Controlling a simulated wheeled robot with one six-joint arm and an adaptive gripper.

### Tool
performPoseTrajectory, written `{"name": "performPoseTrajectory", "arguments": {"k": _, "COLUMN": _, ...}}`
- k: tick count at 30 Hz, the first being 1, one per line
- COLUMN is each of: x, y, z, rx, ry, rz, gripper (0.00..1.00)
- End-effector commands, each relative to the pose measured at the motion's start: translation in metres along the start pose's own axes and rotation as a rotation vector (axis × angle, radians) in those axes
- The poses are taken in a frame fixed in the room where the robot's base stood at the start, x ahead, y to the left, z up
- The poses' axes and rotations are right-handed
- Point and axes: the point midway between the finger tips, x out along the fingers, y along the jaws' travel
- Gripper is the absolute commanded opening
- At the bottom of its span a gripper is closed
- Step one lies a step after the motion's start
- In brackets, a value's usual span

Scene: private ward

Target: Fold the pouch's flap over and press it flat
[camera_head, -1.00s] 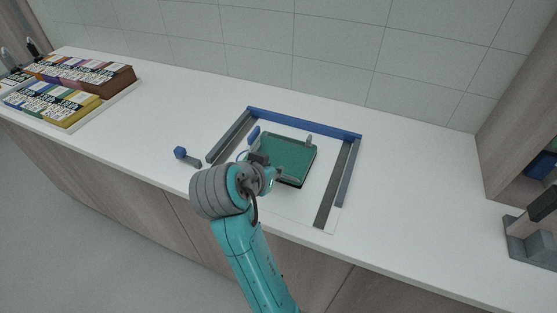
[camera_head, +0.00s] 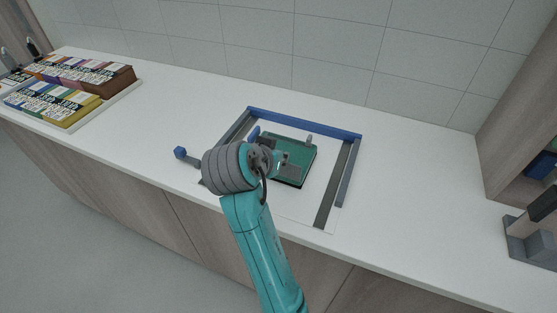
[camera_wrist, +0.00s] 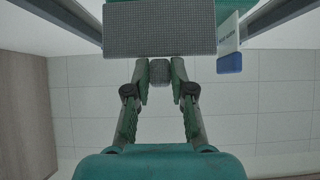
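The teal pouch (camera_head: 301,152) lies in the framed area on the white counter. Its upper face shows, partly covered by my arm. A grey panel (camera_wrist: 160,28), apparently the flap, fills the top middle of the wrist view; part of it seems to show over the pouch in the head view (camera_head: 289,171). My gripper (camera_wrist: 160,73) has its fingers drawn in on both sides of a small grey tab (camera_wrist: 161,69) at the panel's edge, seemingly holding it. The arm hides the pouch's left part in the head view.
A blue bar (camera_head: 305,123) and grey rails (camera_head: 347,170) border the area. A blue-ended label piece (camera_wrist: 230,62) stands beside the panel. A blue-knobbed tool (camera_head: 181,153) lies left; a tray of boxes (camera_head: 73,124) stands far left. The counter to the right is mostly clear.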

Motion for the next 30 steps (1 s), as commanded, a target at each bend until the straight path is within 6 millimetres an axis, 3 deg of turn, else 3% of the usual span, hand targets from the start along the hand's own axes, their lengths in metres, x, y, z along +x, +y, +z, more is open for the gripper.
{"name": "performPoseTrajectory", "arguments": {"k": 28, "x": 0.02, "y": 0.0, "z": -0.011, "rx": -0.002, "ry": -0.003, "rz": 0.001, "gripper": 0.18}}
{"name": "performPoseTrajectory", "arguments": {"k": 30, "x": 0.02, "y": 0.0, "z": -0.011, "rx": -0.002, "ry": -0.003, "rz": 0.001, "gripper": 0.38}}
